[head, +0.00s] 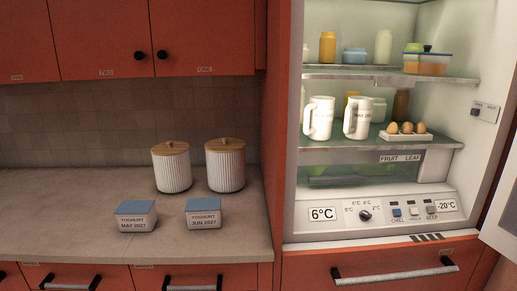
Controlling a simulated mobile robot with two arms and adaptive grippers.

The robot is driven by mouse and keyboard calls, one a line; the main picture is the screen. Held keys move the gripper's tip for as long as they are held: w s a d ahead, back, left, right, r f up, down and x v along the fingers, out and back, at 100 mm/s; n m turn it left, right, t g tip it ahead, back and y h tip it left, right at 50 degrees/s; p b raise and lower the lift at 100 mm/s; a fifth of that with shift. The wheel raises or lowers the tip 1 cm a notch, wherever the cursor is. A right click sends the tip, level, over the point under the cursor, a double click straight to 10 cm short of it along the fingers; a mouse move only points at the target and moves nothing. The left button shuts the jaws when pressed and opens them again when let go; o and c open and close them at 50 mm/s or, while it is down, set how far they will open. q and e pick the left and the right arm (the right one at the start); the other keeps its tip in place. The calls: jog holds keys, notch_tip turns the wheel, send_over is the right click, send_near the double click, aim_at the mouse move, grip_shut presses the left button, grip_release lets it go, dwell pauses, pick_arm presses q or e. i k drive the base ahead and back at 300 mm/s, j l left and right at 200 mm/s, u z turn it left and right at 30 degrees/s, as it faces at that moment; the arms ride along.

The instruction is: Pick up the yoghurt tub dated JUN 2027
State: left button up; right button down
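Two yoghurt tubs with blue lids and pale labelled sides stand upright on the counter. The yoghurt tub dated JUN 2027 (204,219) is the right one, near the counter's front edge. The yoghurt tub dated MAY 2027 (136,222) stands to its left, with a small gap between them. Neither of my grippers shows in the head view.
Two ribbed white canisters with wooden lids, a left one (172,172) and a right one (226,170), stand behind the tubs. The counter (60,200) is clear to the left. An open fridge (380,170) with jugs, eggs and jars stands right; its open door (501,215) is at the far right.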

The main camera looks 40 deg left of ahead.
aim_at(201, 212)
jog(key=u, duration=1.85)
jog(key=i+j, duration=0.1)
jog(key=j, duration=0.4)
jog(key=i+j+z, duration=0.15)
jog(key=j, duration=0.8)
jog(key=i+z, duration=0.05)
jog(key=i, duration=0.05)
